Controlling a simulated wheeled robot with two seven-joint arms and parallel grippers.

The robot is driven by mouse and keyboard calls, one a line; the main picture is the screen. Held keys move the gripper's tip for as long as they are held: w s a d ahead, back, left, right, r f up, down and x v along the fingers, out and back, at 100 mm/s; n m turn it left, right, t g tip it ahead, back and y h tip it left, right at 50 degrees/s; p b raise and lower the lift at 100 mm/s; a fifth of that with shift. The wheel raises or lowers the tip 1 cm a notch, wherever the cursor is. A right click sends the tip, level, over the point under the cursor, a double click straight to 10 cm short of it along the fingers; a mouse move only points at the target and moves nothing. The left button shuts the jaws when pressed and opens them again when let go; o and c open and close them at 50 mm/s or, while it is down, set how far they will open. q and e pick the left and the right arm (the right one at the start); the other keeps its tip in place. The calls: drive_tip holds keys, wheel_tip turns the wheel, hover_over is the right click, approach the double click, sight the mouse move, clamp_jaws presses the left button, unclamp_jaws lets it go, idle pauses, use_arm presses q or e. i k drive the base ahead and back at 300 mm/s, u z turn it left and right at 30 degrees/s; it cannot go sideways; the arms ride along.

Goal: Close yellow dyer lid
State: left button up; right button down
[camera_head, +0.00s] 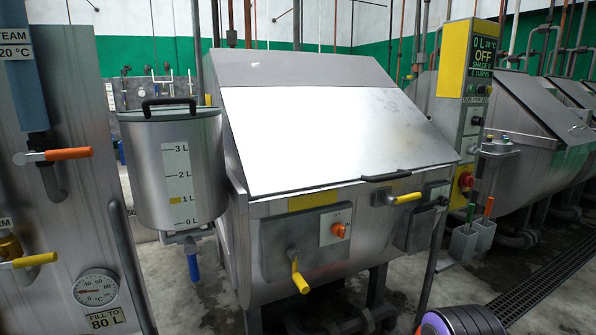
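The dyer with yellow markings is a large steel machine (275,245) in the middle of the head view. Its broad sloping lid (330,130) lies down over the front opening. The lid's lower edge appears to meet the front rim, with no clear gap showing. A black lid handle (386,174) sits at the right of that lower edge. A yellow strip (312,201) is on the body just below the lid. A control post with a yellow panel (455,60) stands at the dyer's right; its display reads OFF. Neither gripper shows in view.
A steel measuring tank (178,165) with a black-handled cover hangs at left, close to the dyer. Yellow valve handles (300,278) stick out from the front. More dyers (535,140) stand at right. Wet floor and a drain grate (545,280) lie at lower right.

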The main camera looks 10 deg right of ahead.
sight(287, 139)
drive_tip(key=u, duration=0.25)
drive_tip(key=i, duration=1.05)
drive_tip(key=z, duration=0.4)
